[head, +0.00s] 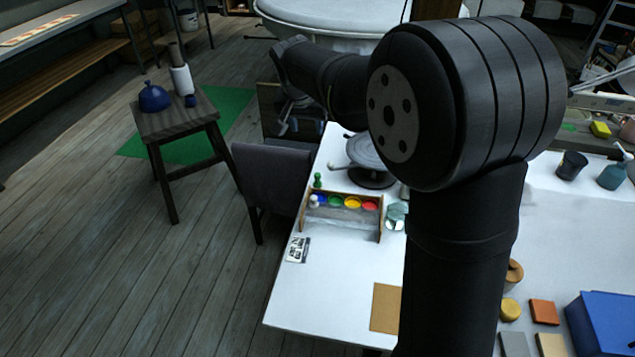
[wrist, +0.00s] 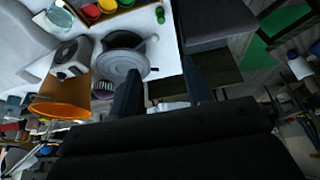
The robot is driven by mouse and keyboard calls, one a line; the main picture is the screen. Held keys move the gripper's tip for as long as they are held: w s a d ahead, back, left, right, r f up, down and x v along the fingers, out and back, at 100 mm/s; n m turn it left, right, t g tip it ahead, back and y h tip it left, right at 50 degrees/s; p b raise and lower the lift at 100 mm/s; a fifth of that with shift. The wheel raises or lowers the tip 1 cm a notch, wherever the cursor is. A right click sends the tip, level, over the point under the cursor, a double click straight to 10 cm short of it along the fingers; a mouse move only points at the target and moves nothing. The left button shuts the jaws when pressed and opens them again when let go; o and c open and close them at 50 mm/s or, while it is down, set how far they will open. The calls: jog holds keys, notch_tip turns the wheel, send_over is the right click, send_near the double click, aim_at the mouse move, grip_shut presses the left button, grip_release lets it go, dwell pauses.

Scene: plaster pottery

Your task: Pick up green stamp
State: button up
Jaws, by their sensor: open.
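The green stamp (head: 317,181) is a small knobbed piece standing on the white table, near the table's left edge and just behind the wooden paint rack. In the wrist view the green stamp (wrist: 160,15) shows at the top, well apart from my fingers. My gripper (head: 284,121) hangs beyond the table's left edge, above and behind the grey chair. In the wrist view my gripper (wrist: 161,86) is open, its two dark fingers apart with nothing between them.
The paint rack (head: 341,217) holds several coloured cups. A grey turntable (head: 368,153) stands behind it, and a glass jar (head: 396,214) beside it. A grey chair (head: 278,178) adjoins the table's left edge. The table front (head: 325,285) is mostly clear. My arm hides the table's middle.

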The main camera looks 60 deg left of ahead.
jog(key=n+g+h, duration=0.2)
jog(key=n+g, duration=0.1)
jog(key=n, duration=0.4)
send_near(318, 174)
jog(key=f, duration=0.5)
jog(key=shift+s+a+f, duration=0.1)
jog(key=shift+s+f, duration=0.1)
jog(key=shift+w+a+f, duration=0.1)
jog(key=shift+a+f, duration=0.05)
jog(key=shift+f, duration=0.75)
jog(key=shift+w+a+f, duration=0.1)
jog(key=shift+a+f, duration=0.05)
jog(key=shift+f, duration=0.75)
jog(key=shift+w+a+f, duration=0.1)
jog(key=shift+a+f, duration=0.05)
jog(key=shift+f, duration=0.7)
jog(key=shift+c, duration=0.5)
grip_shut()
